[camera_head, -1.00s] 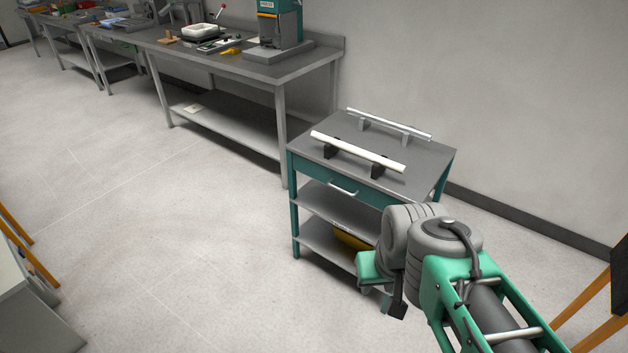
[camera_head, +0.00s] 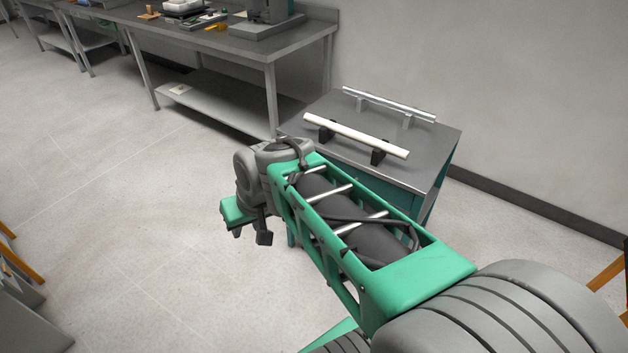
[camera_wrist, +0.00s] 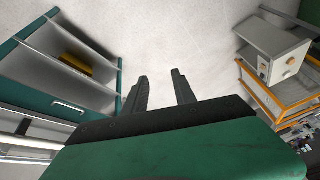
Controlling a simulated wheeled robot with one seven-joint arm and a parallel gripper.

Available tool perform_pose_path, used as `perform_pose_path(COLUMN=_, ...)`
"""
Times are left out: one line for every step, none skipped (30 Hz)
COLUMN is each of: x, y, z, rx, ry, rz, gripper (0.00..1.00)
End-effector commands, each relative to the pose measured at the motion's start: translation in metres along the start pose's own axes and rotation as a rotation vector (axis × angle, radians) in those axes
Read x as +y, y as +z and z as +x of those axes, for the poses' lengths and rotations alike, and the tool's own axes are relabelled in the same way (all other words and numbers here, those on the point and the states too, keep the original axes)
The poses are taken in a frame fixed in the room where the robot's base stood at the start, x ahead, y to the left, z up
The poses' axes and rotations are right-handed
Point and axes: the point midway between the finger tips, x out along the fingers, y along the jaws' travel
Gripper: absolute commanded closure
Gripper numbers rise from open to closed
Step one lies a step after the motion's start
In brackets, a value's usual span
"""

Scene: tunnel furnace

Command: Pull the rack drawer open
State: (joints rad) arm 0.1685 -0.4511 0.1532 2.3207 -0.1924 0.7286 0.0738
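The rack (camera_head: 300,121) is a small grey-topped, teal-framed cart with open shelves. Its drawer front (camera_wrist: 30,95) is a teal panel at the left in the wrist view, with a pale bar handle (camera_wrist: 68,107). The drawer looks shut. In the head view my arm covers the drawer front and handle. My gripper (camera_wrist: 162,82) is open and empty, its two dark fingers apart over bare floor, to the right of the handle in the wrist view. In the head view the gripper end (camera_head: 248,226) hangs off the rack's front left side.
Two tubes, a white one (camera_head: 352,134) and a metallic one (camera_head: 388,104), lie on supports on the rack top. A yellow object (camera_wrist: 76,63) is on a rack shelf. A steel workbench (camera_head: 225,52) stands behind left. A white cabinet (camera_wrist: 272,48) is opposite. Floor between is clear.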

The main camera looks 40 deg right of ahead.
Motion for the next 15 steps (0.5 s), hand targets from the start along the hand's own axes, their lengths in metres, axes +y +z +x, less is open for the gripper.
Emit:
perform_pose_path(x=0.024, y=-0.015, z=0.064, rx=0.046, ry=-0.046, rz=0.081, gripper=0.68)
perform_pose_path(x=0.036, y=-0.033, z=0.090, rx=0.092, ry=-0.086, rz=0.131, gripper=0.68)
perform_pose_path(x=0.058, y=-0.057, z=0.124, rx=0.161, ry=-0.148, rz=0.208, gripper=0.68)
perform_pose_path(x=0.078, y=-0.073, z=0.148, rx=0.219, ry=-0.198, rz=0.273, gripper=0.68)
perform_pose_path(x=0.101, y=-0.087, z=0.169, rx=0.279, ry=-0.250, rz=0.341, gripper=0.68)
perform_pose_path(x=0.136, y=-0.102, z=0.194, rx=0.364, ry=-0.322, rz=0.438, gripper=0.68)
perform_pose_path(x=0.164, y=-0.110, z=0.210, rx=0.430, ry=-0.377, rz=0.513, gripper=0.68)
perform_pose_path(x=0.195, y=-0.114, z=0.223, rx=0.500, ry=-0.431, rz=0.589, gripper=0.68)
perform_pose_path(x=0.236, y=-0.115, z=0.235, rx=0.595, ry=-0.502, rz=0.687, gripper=0.68)
perform_pose_path(x=0.267, y=-0.112, z=0.241, rx=0.664, ry=-0.553, rz=0.757, gripper=0.68)
perform_pose_path(x=0.295, y=-0.107, z=0.245, rx=0.731, ry=-0.600, rz=0.821, gripper=0.68)
perform_pose_path(x=0.330, y=-0.097, z=0.246, rx=0.814, ry=-0.656, rz=0.897, gripper=0.68)
perform_pose_path(x=0.352, y=-0.088, z=0.245, rx=0.869, ry=-0.695, rz=0.945, gripper=0.68)
perform_pose_path(x=0.372, y=-0.080, z=0.243, rx=0.919, ry=-0.726, rz=0.985, gripper=0.68)
perform_pose_path(x=0.391, y=-0.070, z=0.239, rx=0.971, ry=-0.762, rz=1.026, gripper=0.68)
